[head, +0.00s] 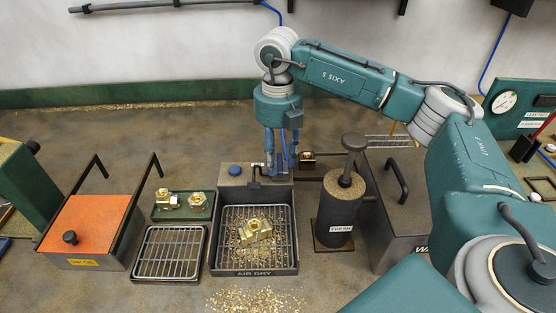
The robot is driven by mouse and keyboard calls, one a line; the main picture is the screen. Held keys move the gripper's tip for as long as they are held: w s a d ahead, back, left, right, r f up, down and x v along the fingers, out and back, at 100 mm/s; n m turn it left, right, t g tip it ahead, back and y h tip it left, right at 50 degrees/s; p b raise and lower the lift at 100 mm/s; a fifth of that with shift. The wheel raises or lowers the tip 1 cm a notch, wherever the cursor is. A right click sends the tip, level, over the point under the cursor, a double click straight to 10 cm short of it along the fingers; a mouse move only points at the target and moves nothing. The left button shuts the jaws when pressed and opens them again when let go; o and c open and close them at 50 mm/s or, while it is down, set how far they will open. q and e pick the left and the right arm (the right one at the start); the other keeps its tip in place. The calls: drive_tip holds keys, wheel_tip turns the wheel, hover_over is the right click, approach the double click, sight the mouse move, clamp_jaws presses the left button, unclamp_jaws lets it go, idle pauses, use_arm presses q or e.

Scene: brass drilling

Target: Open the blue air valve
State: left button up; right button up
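A blue round knob (235,170), which looks like the air valve, sits at the back left of the AIR DRY station (255,270). A small dark nozzle or lever (254,178) stands just right of it. A brass part (255,231) lies on the station's wire rack. My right gripper (282,170) points down over the back right of the station, to the right of the blue knob and apart from it. Its two fingers look spread with a gap between them, and I see nothing held. My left gripper is not in view.
A dark cylinder with a plunger handle (338,210) and a dark lidded box (392,225) stand close on the right. A green tray (184,212) with brass parts, a wire rack (168,254) and an orange-topped bin (86,226) are on the left. Brass chips (258,300) lie in front.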

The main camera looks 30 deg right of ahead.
sight(278, 166)
wheel_tip(278, 166, up, 11)
idle(0.3)
idle(0.4)
